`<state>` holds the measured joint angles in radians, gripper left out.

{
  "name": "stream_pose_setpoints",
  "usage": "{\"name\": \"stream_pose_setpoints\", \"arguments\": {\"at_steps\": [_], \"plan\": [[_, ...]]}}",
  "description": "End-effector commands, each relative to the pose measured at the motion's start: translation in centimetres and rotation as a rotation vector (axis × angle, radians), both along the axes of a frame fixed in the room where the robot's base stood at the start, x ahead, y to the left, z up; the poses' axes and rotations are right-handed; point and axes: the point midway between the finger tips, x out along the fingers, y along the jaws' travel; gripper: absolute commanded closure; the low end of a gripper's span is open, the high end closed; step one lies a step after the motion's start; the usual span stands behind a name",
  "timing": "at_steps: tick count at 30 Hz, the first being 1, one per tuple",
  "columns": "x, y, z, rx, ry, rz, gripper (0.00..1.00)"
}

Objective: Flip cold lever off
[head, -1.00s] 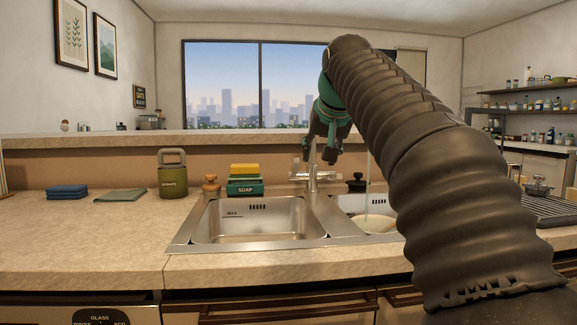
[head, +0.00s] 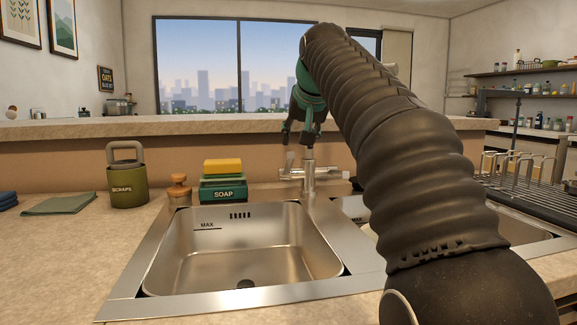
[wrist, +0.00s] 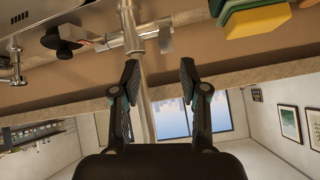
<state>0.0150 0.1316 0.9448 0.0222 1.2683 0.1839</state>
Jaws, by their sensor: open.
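The chrome faucet (head: 311,180) stands behind the sink, with a short handle on each side. No mark shows which is the cold lever. My gripper (head: 301,138) is just above the faucet, fingers down. In the wrist view my open gripper (wrist: 159,78) has the faucet's upright pipe behind its gap, with nothing held.
The left basin (head: 245,250) is empty. My arm hides much of the right basin. A soap holder (head: 223,194) with a yellow sponge (head: 223,166), a wooden-topped bottle (head: 179,190) and a green scraps can (head: 127,182) stand left of the faucet. A raised ledge (head: 150,128) runs behind.

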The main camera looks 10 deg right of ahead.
Motion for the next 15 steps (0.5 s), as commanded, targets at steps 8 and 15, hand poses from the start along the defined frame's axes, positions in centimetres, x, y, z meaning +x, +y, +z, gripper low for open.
{"name": "stream_pose_setpoints", "arguments": {"at_steps": [8,15], "plan": [[3.8,0.9,-3.9,0.000,0.003,0.012,0.56],[6.6,0.8,-6.7,0.000,0.003,0.010,0.56]]}}
